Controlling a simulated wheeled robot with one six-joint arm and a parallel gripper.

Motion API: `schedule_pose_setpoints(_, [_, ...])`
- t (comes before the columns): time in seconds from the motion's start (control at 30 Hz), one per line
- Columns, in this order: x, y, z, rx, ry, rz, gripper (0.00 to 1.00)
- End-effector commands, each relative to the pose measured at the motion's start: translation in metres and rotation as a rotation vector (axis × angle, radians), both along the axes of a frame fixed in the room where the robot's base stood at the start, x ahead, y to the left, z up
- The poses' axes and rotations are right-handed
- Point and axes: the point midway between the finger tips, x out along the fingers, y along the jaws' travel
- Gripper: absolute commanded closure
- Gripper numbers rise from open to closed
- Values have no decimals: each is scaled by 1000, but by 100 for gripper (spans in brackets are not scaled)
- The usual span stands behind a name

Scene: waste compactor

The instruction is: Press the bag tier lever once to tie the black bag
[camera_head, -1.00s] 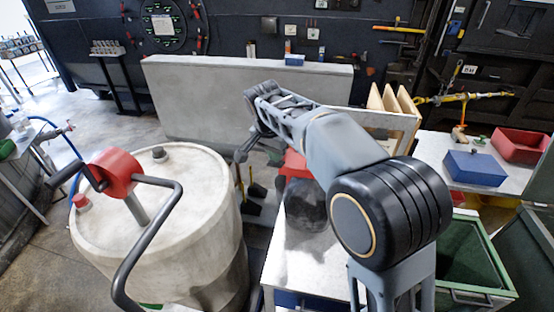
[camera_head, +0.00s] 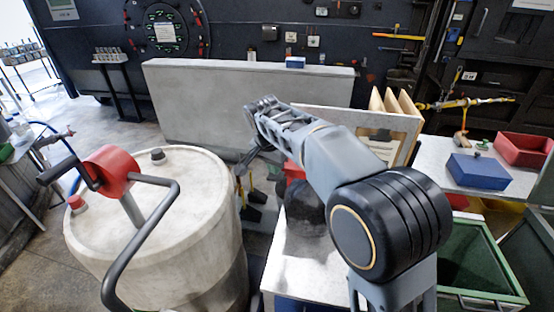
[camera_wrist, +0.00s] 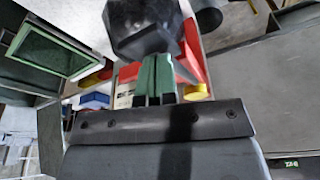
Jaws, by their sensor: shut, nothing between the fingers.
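The black bag (camera_head: 304,206) sits on the light-topped table, partly behind my arm. A dark faceted shape, likely the same bag, fills the top middle of the wrist view (camera_wrist: 140,25). A red part (camera_head: 295,170) shows just behind the bag, mostly covered by my arm. Red pieces also show beside my fingers in the wrist view (camera_wrist: 192,55). I cannot make out which piece is the bag tier lever. My gripper (camera_head: 243,172) is left of the red part in the head view. Its green fingers (camera_wrist: 155,60) are shut and empty; contact cannot be told.
A large pale drum (camera_head: 190,220) with a red hand crank (camera_head: 112,168) stands at the left. A grey slab (camera_head: 240,105) is behind. A green bin (camera_head: 475,255), blue box (camera_head: 478,170) and red tray (camera_head: 522,150) are at the right.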

Motion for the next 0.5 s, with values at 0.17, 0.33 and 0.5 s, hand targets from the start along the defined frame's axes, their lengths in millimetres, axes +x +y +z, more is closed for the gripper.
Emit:
schedule_pose_setpoints(0.17, [-7, 4, 2, 0, 1, 2, 100])
schedule_pose_setpoints(0.33, [-23, 14, 8, 0, 2, 3, 100])
schedule_pose_setpoints(0.5, [-26, 16, 9, 0, 2, 1, 100])
